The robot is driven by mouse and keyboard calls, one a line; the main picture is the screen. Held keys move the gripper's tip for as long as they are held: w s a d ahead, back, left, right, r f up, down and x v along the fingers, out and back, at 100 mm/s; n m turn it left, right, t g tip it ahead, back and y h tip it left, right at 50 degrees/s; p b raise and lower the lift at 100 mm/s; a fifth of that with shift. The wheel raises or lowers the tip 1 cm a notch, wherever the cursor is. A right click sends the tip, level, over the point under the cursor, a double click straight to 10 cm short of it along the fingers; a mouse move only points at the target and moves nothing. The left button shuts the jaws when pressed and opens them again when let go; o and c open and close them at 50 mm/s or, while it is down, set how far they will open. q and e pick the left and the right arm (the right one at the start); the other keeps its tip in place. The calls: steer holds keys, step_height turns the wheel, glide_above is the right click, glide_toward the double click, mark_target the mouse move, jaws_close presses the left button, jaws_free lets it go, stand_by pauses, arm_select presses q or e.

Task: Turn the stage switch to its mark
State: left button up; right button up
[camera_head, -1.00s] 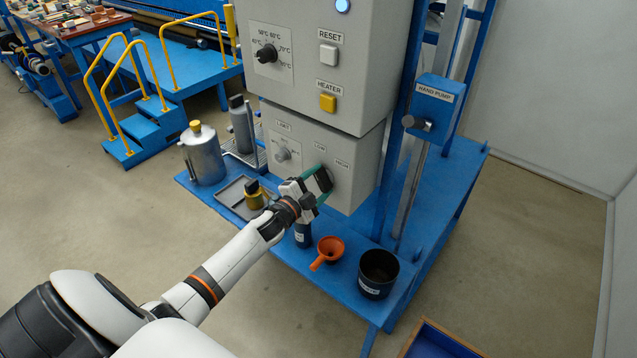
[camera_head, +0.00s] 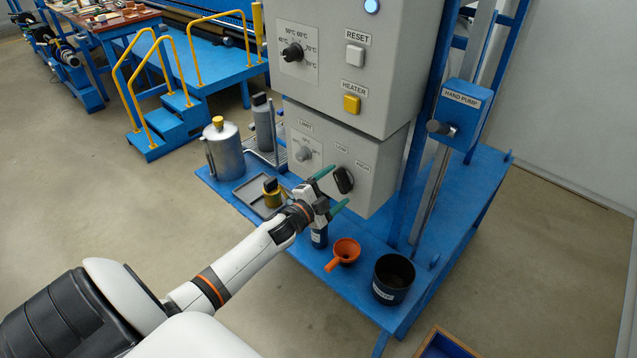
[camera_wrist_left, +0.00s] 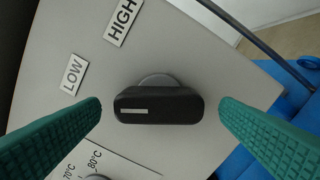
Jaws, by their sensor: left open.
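The stage switch (camera_head: 343,180) is a black bar-shaped knob on the front of the lower grey cabinet, below the LOW and HIGH labels. In the left wrist view the switch (camera_wrist_left: 165,106) lies level across the picture. The white line (camera_wrist_left: 133,111) on its left half points left, closer to the LOW label (camera_wrist_left: 73,74) than to the HIGH label (camera_wrist_left: 122,20). My left gripper (camera_head: 332,190) is open, its green fingers in front of the switch, one on each side. In the wrist view, gaps show between both fingers and the knob. My right gripper is not in view.
A smaller grey dial (camera_head: 304,153) sits left of the switch. The upper cabinet has a black dial (camera_head: 292,52) and a yellow HEATER button (camera_head: 351,104). A dark bottle (camera_head: 319,238), an orange funnel (camera_head: 343,252) and a black pot (camera_head: 394,279) stand below on the blue bench.

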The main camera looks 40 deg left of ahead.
arm_select(q)
steer(key=s+b, duration=0.2)
steer(key=s, duration=0.8)
steer(key=shift+s+a, duration=0.15)
steer(key=shift+a, duration=0.25)
steer(key=s+f+n+g+y, duration=0.1)
steer(key=s+f+n+g, duration=0.2)
steer(key=f, duration=0.7)
steer(key=s+d+f+n+g+y, duration=0.15)
steer(key=s+f, duration=0.35)
steer(key=f, duration=0.5)
steer(key=s+f+n+g, duration=0.2)
steer(key=s+f+g, duration=0.1)
steer(key=f, duration=0.7)
steer(key=s+d+f+n+g, duration=0.1)
steer(key=s+d+f+g, duration=0.2)
steer(key=s+f, duration=0.3)
steer(key=s+d+f+n+g+h, duration=0.1)
steer(key=s+d+f+g, duration=0.2)
steer(key=s, duration=1.1)
steer(key=s+d+f+n+g, duration=0.2)
steer(key=s+d+f+g, duration=0.1)
steer(key=s+d+f, duration=0.4)
steer(key=s+f, duration=0.3)
steer(key=shift+d+f+b, duration=0.25)
steer(key=shift+d+b, duration=0.1)
